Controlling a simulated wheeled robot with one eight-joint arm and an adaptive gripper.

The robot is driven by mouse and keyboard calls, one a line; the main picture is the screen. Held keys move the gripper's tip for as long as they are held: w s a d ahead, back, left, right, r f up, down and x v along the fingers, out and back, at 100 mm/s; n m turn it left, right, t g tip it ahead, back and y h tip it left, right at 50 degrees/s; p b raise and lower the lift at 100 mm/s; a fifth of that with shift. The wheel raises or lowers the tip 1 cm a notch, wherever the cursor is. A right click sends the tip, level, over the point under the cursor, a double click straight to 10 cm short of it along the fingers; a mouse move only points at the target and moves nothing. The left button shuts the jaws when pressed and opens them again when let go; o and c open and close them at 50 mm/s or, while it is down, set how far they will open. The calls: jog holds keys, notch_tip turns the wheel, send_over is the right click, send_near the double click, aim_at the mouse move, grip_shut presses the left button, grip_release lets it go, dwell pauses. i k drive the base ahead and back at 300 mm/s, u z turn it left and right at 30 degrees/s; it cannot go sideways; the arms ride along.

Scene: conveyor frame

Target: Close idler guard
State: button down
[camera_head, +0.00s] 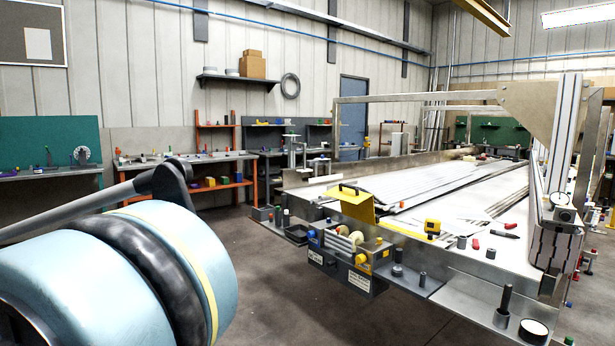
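The yellow idler guard (356,207) stands raised at the near end of the conveyor frame, with a black handle (350,188) along its top edge. Below and in front of it is a dark box (340,268) with labels on its front. Pale rollers (343,241) in the box lie exposed, so the guard looks open. Light blue and dark parts of my arm fill the lower left, apart from the guard. My gripper's fingertips cannot be made out in this view.
A yellow tape measure (432,227), a black-handled tool (504,234) and small parts lie along the conveyor's near edge (455,262). A tall upright (556,180) stands at right. Workbenches line the back wall. The floor (285,295) between my arm and the conveyor is clear.

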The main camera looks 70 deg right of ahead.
aim_at(348, 205)
jog(key=u, duration=0.1)
jog(key=k, duration=0.95)
jog(key=z, duration=2.05)
jog(key=i, duration=1)
